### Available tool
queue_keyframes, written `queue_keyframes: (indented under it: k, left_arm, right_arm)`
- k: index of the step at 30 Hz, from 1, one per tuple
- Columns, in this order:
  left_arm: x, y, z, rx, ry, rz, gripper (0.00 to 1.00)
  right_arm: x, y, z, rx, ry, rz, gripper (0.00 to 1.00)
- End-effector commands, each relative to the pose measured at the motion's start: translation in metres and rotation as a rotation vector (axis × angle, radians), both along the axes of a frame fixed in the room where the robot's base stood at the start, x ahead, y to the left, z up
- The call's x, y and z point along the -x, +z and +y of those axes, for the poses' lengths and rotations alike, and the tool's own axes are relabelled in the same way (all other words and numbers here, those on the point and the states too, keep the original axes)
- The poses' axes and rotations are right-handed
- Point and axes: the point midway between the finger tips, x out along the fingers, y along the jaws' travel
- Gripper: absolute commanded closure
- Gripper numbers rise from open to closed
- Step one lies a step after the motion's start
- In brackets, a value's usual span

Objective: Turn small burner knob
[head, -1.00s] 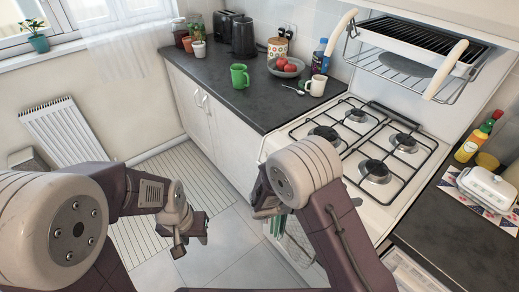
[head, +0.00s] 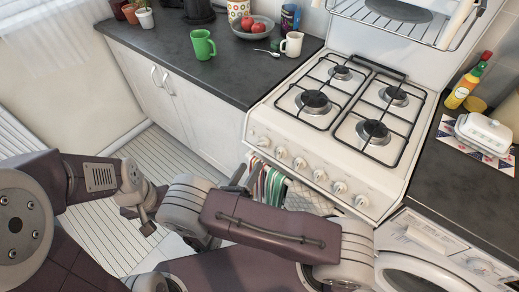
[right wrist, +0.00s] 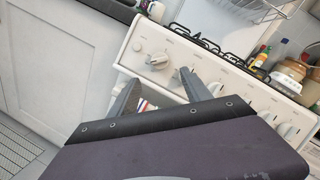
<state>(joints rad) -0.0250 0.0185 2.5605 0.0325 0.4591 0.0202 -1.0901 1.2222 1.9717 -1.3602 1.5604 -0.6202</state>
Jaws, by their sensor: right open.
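The white stove's front panel carries a row of several knobs, from the left-end knob (head: 262,141) to the right-end knob (head: 361,201). I cannot tell which one belongs to the small burner (head: 342,73). My right gripper (head: 241,179) is open and empty in front of the panel's left part, below the knobs. In the right wrist view its spread fingers (right wrist: 160,88) point at the panel, with a large knob (right wrist: 157,60) just beyond the gap. No contact is visible. My left gripper (head: 147,212) hangs low at the left, away from the stove; its jaws are unclear.
Striped towels (head: 268,184) hang at the stove front below the knobs. The counter (head: 235,75) on the left holds a green mug (head: 203,45) and a fruit bowl (head: 256,28). A washer (head: 440,255) stands under the right counter. The floor at left is free.

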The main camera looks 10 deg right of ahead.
Motion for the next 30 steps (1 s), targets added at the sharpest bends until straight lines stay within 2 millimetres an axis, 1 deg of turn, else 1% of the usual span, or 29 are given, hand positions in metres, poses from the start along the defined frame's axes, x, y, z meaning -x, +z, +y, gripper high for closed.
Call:
queue_keyframes:
  k: [2, 9, 13, 18, 24, 25, 26, 27, 29, 30]
  left_arm:
    - [0.000, 0.001, 0.000, 0.000, 0.000, 0.000, 0.64]
    - [0.000, 0.004, 0.000, 0.000, 0.000, 0.000, 0.64]
    - [0.000, 0.005, 0.000, 0.000, 0.000, 0.000, 0.64]
    - [0.000, 0.005, 0.000, 0.000, 0.000, 0.000, 0.64]
    - [0.000, 0.005, 0.000, 0.000, 0.000, 0.000, 0.64]
    - [0.000, 0.005, 0.000, 0.000, 0.000, 0.000, 0.64]
    - [0.000, 0.005, 0.000, 0.000, 0.000, 0.000, 0.64]
    - [0.000, 0.005, 0.000, 0.000, 0.000, 0.000, 0.64]
    - [0.000, 0.005, 0.000, 0.000, 0.000, 0.000, 0.64]
    - [0.000, 0.005, 0.000, 0.000, 0.000, 0.000, 0.64]
  right_arm:
    - [-0.006, 0.001, -0.006, 0.000, -0.005, 0.000, 0.43]
    - [-0.044, 0.001, -0.039, -0.001, -0.008, 0.000, 0.43]
    - [-0.060, 0.001, -0.052, -0.002, -0.006, -0.001, 0.43]
    - [-0.069, 0.001, -0.058, -0.001, -0.004, -0.002, 0.43]
    - [-0.069, 0.001, -0.058, -0.001, -0.003, 0.000, 0.43]
    - [-0.069, 0.001, -0.058, -0.001, -0.003, 0.000, 0.49]
    - [-0.069, 0.001, -0.058, -0.001, -0.003, 0.000, 0.57]
    - [-0.069, 0.001, -0.058, -0.001, -0.003, 0.000, 0.69]
    - [-0.069, 0.001, -0.058, -0.001, -0.003, 0.000, 0.85]
    - [-0.069, 0.001, -0.058, -0.001, -0.003, 0.000, 0.96]
